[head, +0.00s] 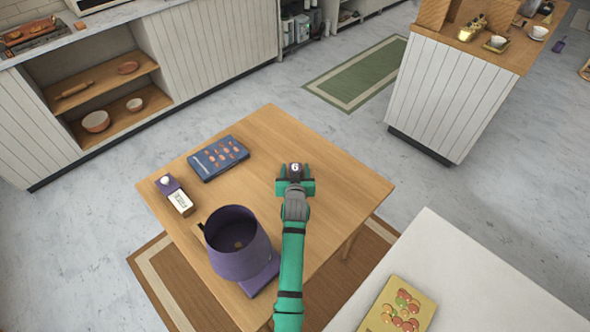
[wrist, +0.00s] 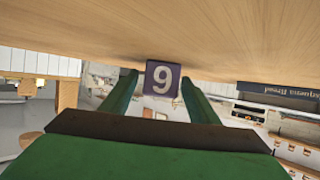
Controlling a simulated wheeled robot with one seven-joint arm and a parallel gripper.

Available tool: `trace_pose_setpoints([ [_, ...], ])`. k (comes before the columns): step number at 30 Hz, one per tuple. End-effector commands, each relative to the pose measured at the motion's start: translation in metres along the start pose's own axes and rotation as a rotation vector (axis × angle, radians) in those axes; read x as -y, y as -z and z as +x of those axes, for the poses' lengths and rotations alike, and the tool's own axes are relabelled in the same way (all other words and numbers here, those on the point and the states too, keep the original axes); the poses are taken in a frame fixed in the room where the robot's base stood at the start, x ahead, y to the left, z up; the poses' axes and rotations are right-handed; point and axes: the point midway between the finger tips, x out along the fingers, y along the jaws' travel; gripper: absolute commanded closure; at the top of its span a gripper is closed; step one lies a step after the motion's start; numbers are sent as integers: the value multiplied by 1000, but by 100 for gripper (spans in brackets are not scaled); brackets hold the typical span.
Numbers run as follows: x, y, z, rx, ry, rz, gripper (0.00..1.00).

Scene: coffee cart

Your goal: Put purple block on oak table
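The purple block (head: 294,170) is a small cube with a white numeral on its face. It is at the far right part of the oak table (head: 335,185). My gripper (head: 295,183) is low over the tabletop with its green fingers on either side of the block. The tabletop (wrist: 200,30) fills the top of that view. Whether the block's underside touches the table is hard to tell.
On the table stand a blue book (head: 218,158), a purple calendar-like stand (head: 177,197) and a large purple container (head: 238,255) on a purple base. A white counter (head: 470,290) with a fruit-picture board (head: 398,310) is at lower right. The tabletop around the block is clear.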

Motion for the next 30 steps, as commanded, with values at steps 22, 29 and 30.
trace_pose_setpoints([
  [22, 0, 2, -64, -1, 1, -3, 46],
  [29, 0, 3, -103, -1, 1, -2, 46],
  [30, 0, 3, -108, -1, 1, -1, 46],
])
